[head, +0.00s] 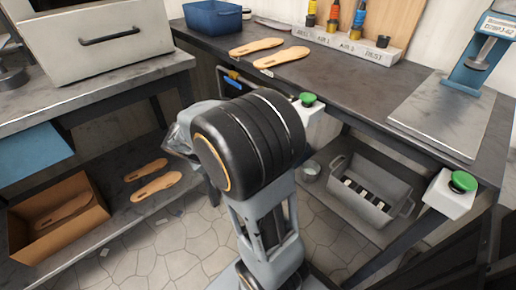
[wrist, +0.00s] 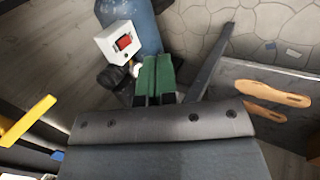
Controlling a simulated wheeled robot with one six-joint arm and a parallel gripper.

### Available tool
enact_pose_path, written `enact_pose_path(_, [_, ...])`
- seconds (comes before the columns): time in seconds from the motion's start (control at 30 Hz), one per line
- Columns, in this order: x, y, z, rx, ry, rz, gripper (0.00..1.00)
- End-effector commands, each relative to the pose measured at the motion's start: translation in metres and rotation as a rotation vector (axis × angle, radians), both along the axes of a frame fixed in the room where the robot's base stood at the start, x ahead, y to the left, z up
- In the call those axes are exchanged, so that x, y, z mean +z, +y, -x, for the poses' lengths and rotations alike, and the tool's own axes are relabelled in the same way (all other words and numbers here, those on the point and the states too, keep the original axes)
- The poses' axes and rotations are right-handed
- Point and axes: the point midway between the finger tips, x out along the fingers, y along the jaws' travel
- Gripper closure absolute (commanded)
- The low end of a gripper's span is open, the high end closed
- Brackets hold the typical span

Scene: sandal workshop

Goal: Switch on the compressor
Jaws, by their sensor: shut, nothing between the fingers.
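In the wrist view, a white switch box (wrist: 112,45) with a red rocker switch (wrist: 124,42) sits against a blue tank (wrist: 146,22), which looks like the compressor. Which way the rocker is set is too small to tell. My gripper (wrist: 157,62) shows its green fingers shut together and empty, just right of and below the switch box in the picture. A gap shows between the fingertips and the rocker; whether they touch the tank is unclear. In the head view my arm hides the compressor and the fingers.
Two green push buttons on white boxes, one middle (head: 308,99) and one right (head: 463,182), sit at the workbench (head: 390,75) front edge. A grey bin (head: 372,190) stands below. Sandal soles (head: 256,46) lie on the bench. At left is a drawer cabinet (head: 100,40).

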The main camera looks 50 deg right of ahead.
Motion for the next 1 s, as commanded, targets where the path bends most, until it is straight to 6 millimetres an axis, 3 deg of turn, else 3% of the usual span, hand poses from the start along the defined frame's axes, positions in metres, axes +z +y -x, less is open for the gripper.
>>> enact_pose_path(0.1, [0.019,0.042,0.027,0.047,-0.082,-0.175,1.00])
enact_pose_path(0.2, [0.029,0.072,0.044,0.094,-0.146,-0.302,1.00])
enact_pose_path(0.4, [0.041,0.111,0.067,0.172,-0.246,-0.469,1.00])
enact_pose_path(0.6, [0.046,0.126,0.075,0.206,-0.291,-0.533,1.00])
enact_pose_path(1.0, [0.046,0.127,0.075,0.208,-0.294,-0.539,1.00])
